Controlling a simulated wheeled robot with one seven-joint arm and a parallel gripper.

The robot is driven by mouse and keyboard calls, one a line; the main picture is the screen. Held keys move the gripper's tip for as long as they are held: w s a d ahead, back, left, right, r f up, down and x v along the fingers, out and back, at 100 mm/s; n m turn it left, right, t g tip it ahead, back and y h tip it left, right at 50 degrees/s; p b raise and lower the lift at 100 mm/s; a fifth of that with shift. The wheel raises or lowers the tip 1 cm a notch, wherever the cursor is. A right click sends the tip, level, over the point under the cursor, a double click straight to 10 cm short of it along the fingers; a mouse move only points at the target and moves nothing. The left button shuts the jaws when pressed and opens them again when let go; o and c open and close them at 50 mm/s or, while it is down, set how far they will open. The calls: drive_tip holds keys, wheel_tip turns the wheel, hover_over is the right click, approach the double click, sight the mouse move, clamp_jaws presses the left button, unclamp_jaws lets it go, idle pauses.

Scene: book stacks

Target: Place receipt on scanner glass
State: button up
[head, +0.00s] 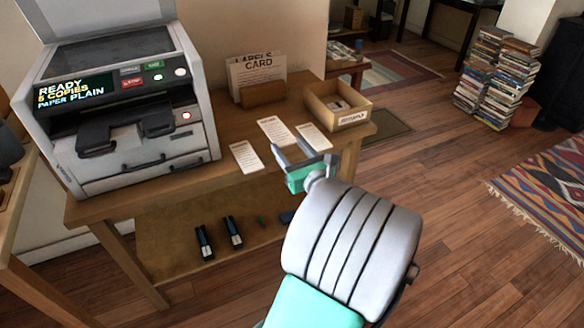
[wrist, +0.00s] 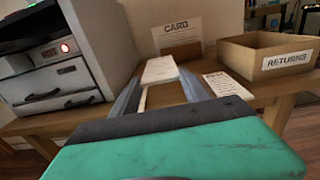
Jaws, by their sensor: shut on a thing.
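Three white printed slips lie around the front right of the wooden table: a left slip (head: 246,156), a middle receipt (head: 277,131) and a right slip (head: 315,138); their print is too small to read. My gripper (head: 287,144) reaches in from the front, its two fingers apart with the middle receipt between their tips. The receipt also shows between the fingertips in the wrist view (wrist: 160,70), at about tabletop level; I cannot tell whether it is lifted. The scanner (head: 140,160) stands at the left with its lid raised. Its dark glass (head: 115,52) is bare.
A wooden tray labelled RETURNS (wrist: 262,60) stands at the table's right end. A holder with cards (head: 258,78) stands behind the slips. Dark staplers or similar items (head: 218,238) lie on the lower shelf. Book stacks (head: 495,75) stand on the floor beyond.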

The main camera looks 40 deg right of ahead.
drive_tip(key=w+d+f+b, duration=0.2)
drive_tip(key=d+f+b, duration=0.1)
drive_tip(key=f, duration=0.5)
drive_tip(key=shift+w+d, duration=0.2)
drive_tip(key=shift+w, duration=0.05)
drive_tip(key=shift+f+b, duration=0.2)
drive_tip(key=shift+b, duration=0.1)
drive_tip(key=o, duration=1.3)
